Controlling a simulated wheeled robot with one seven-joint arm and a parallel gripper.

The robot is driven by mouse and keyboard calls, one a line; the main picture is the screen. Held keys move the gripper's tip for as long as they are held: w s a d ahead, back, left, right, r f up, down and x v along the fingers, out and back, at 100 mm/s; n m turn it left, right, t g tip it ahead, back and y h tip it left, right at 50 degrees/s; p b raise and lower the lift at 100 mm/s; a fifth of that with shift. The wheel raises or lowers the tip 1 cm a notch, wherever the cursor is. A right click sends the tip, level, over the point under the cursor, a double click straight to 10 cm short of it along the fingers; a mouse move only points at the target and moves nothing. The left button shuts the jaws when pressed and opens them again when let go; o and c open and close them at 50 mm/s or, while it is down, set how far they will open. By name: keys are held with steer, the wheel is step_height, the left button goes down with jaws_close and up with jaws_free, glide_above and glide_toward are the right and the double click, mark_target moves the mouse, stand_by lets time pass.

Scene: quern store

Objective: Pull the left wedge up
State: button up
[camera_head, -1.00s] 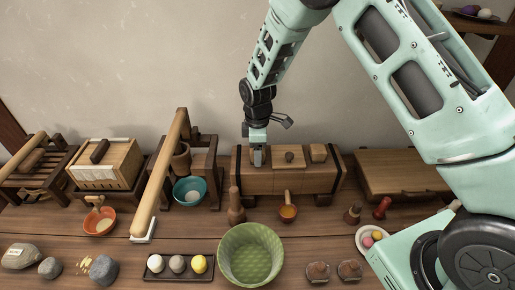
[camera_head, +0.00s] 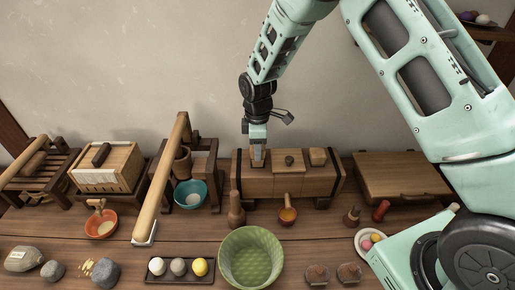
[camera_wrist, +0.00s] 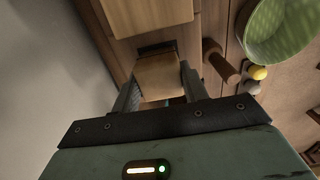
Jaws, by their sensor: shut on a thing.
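The wooden wedge press (camera_head: 300,184) stands at the back of the bench, a long brown block with dark end posts. My gripper (camera_head: 257,146) is above its left end, pointing down. It is shut on the left wedge (camera_head: 257,157), a pale wooden block. In the wrist view the left wedge (camera_wrist: 158,74) sits between my two fingers (camera_wrist: 160,98), beside a dark slot in the press. I cannot tell whether its lower end is still in the slot. The right wedge (camera_head: 318,156) stands up at the press's right side, and a darker block with a knob (camera_head: 289,160) sits in the middle.
A long-handled wooden lever (camera_head: 161,180) and a teal bowl (camera_head: 190,194) are left of the press. A wooden board (camera_head: 400,176) lies right.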

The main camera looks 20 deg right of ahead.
steer(key=shift+w+r, duration=0.1)
steer(key=shift+r, duration=0.15)
steer(key=o, duration=1.3)
steer(key=shift+r, duration=0.1)
steer(key=shift+o, duration=0.4)
step_height(320, 180, up, 17)
steer(key=b, duration=0.3)
steer(key=shift+r, duration=0.1)
